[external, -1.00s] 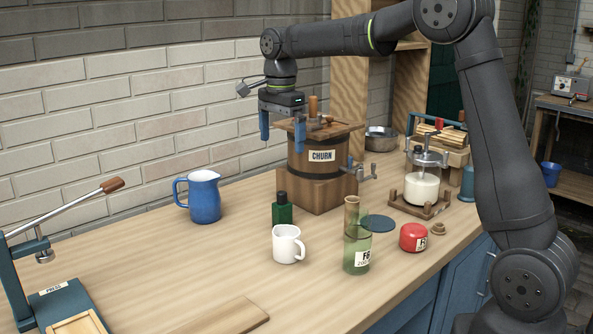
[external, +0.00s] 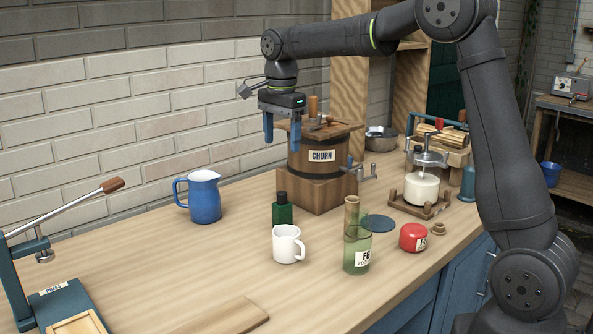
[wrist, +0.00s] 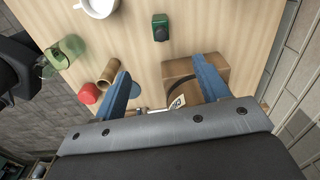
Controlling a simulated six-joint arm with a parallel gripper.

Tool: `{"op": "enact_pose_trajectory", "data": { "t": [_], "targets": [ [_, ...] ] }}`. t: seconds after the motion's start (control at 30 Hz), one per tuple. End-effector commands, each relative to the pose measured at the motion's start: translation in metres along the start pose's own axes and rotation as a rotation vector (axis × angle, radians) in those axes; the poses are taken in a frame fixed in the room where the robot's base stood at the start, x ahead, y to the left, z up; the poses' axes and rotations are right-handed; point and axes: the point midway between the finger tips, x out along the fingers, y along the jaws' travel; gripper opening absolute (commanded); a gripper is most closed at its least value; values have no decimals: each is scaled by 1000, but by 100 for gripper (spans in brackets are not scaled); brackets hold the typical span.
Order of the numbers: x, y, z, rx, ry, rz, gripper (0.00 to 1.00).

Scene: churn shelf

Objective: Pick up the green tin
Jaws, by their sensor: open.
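The green tin (external: 282,213) is a small dark green container with a black cap. It stands upright on the wooden bench, in front of the churn and behind the white mug. It also shows in the wrist view (wrist: 160,27), at the top middle, beyond my fingertips. My gripper (external: 282,140) points down with its blue fingers apart and empty. It is well above the bench, beside the churn's top and higher than the tin. In the wrist view, my open fingers (wrist: 160,68) frame bench and part of the churn's base; the tin is not between them.
The wooden churn (external: 316,165) stands close to my gripper. A white mug (external: 288,246) is just in front of the tin. A blue jug (external: 204,199) stands left; a green glass (external: 357,256) and red tin (external: 413,238) are right. The bench between jug and press (external: 58,300) is clear.

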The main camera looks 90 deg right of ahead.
Motion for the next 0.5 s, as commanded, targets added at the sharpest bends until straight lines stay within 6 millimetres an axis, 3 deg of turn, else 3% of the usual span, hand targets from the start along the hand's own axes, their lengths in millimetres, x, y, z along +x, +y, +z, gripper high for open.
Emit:
{"op": "enact_pose_trajectory", "data": {
  "t": [0.5],
  "targets": [
    [16,43,17,-1017,247,-210,67]
  ]
}}
